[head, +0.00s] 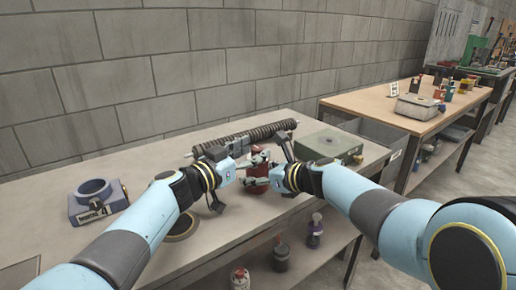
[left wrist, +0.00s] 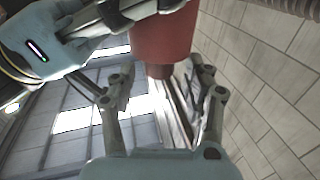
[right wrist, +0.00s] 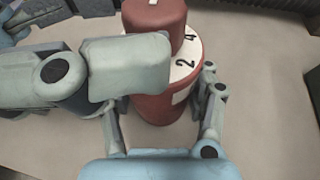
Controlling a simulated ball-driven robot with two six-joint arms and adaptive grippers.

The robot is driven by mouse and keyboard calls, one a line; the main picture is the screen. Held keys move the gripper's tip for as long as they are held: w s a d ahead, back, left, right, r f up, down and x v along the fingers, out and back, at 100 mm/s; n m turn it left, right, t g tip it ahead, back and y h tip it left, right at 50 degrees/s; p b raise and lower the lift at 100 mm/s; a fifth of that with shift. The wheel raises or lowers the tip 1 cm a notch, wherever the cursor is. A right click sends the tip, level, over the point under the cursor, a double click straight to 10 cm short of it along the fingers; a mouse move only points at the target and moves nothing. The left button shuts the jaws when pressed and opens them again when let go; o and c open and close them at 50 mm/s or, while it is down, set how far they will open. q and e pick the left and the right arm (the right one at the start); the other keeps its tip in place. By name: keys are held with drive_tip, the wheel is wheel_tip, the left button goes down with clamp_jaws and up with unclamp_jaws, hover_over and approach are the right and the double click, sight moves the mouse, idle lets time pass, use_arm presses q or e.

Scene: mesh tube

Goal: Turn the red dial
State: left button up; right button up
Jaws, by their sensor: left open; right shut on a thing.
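The red dial (head: 259,166) stands on the near workbench between my two grippers, partly hidden by them in the head view. In the right wrist view it is a red body (right wrist: 157,108) with a white numbered ring and a smaller red knob (right wrist: 155,17) on top. My right gripper (right wrist: 160,118) is shut on the body, one finger on each side. My left gripper (head: 243,166) is open beside the dial. In the left wrist view, a red cylinder (left wrist: 165,38) with a small stub lies beyond the open left fingers (left wrist: 160,105). Whether they touch it is unclear.
A long dark mesh tube (head: 250,133) lies behind the dial. A grey-green box (head: 328,146) is to the right. A blue-grey holder with a ring (head: 97,199) stands at left. Bottles (head: 281,256) stand on the shelf below. A second table (head: 430,110) is at right.

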use_arm(q)
drive_tip(key=shift+x, duration=1.15)
clamp_jaws()
